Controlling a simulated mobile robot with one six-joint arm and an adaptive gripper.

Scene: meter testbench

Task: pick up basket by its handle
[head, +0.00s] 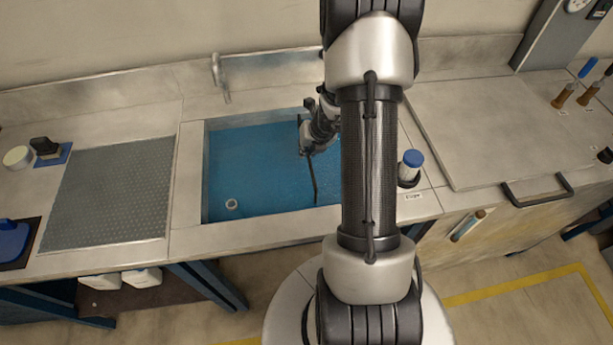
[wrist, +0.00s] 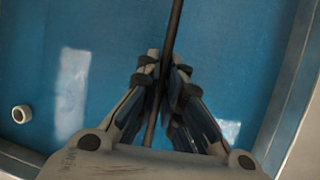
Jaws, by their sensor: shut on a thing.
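My gripper (head: 307,150) is over the blue-floored sink (head: 255,165). It is shut on a long, thin dark bar (head: 314,182), which appears to be the basket's handle. In the wrist view, the fingers (wrist: 164,82) close around the bar (wrist: 175,22), which runs from the top edge down between them. The basket's body cannot be made out in either view. My arm hides part of the sink's right side in the head view.
A small white ring (head: 231,204) lies at the sink's lower left, apart from my gripper. A blue-capped bottle (head: 411,166) stands right of the sink. A black handle (head: 538,189) juts from the right counter's front.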

